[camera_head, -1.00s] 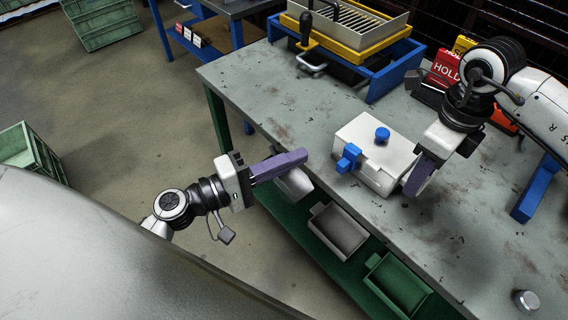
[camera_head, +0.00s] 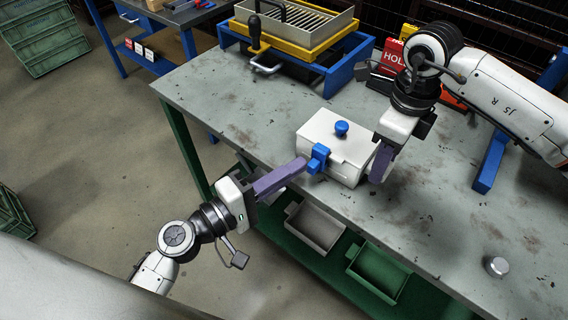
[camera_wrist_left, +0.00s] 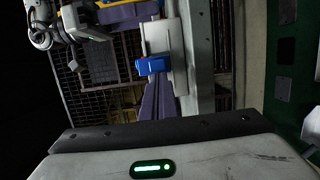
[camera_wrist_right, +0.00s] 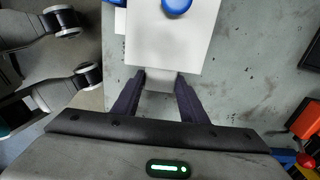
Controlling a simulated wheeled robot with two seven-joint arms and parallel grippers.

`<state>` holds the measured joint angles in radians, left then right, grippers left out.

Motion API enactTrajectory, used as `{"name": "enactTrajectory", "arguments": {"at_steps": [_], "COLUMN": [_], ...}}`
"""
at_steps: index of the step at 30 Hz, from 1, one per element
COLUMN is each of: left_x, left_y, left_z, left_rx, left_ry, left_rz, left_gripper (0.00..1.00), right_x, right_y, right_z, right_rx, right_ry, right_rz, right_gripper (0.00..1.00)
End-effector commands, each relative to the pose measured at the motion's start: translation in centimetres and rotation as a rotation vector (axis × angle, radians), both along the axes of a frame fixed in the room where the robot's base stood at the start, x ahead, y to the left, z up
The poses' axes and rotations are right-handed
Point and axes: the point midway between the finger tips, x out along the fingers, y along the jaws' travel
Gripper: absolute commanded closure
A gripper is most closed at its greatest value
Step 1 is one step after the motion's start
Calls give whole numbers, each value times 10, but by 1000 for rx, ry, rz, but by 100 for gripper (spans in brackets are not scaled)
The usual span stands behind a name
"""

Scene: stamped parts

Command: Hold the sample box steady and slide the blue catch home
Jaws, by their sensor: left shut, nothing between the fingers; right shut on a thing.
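The white sample box (camera_head: 334,134) sits on the grey workbench near its front edge, with a round blue knob (camera_head: 341,129) on its lid. The blue catch (camera_head: 318,158) is on the side of the box facing my left arm; it also shows in the left wrist view (camera_wrist_left: 153,66). My left gripper (camera_head: 301,165) is shut and empty, its purple fingertips at the catch; I cannot tell whether they touch it. My right gripper (camera_head: 379,172) is shut on a part of the box's right side; its fingers flank a pale tab in the right wrist view (camera_wrist_right: 160,82).
A blue stand with a yellow tray (camera_head: 300,38) stands at the bench's back. A red sign (camera_head: 395,55) is behind my right arm. A small metal cylinder (camera_head: 496,266) lies at the front right. Grey and green bins (camera_head: 378,272) sit on the shelf below.

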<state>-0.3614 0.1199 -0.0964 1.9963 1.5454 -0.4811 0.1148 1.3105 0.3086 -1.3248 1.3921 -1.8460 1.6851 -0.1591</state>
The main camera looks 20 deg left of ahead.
Motion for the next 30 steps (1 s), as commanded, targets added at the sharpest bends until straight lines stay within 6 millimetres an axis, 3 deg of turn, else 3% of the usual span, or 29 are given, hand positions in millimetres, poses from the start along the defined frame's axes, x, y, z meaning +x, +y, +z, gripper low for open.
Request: {"name": "enactTrajectory", "arguments": {"at_steps": [1, 6, 20, 25, 30], "left_x": [-6, -13, -15, -11, 2], "left_y": [-13, -32, -36, -27, 5], "left_z": [0, 0, 0, 0, 0], "left_rx": [-5, -2, -4, -2, 4], "left_ry": [1, 2, 2, 1, -1], "left_rz": [-8, -8, -13, -12, -4], "left_gripper": [100, 100, 100, 100, 100], "right_x": [0, 0, 0, 0, 0], "right_y": [1, 1, 2, 3, 2], "right_z": [0, 0, 0, 0, 0], "right_rx": [2, 3, 6, 6, 5], "right_ry": [-1, -1, -2, -1, -2], "right_rz": [0, -1, -1, -1, 0], "right_gripper": [88, 88, 88, 88, 88]}}
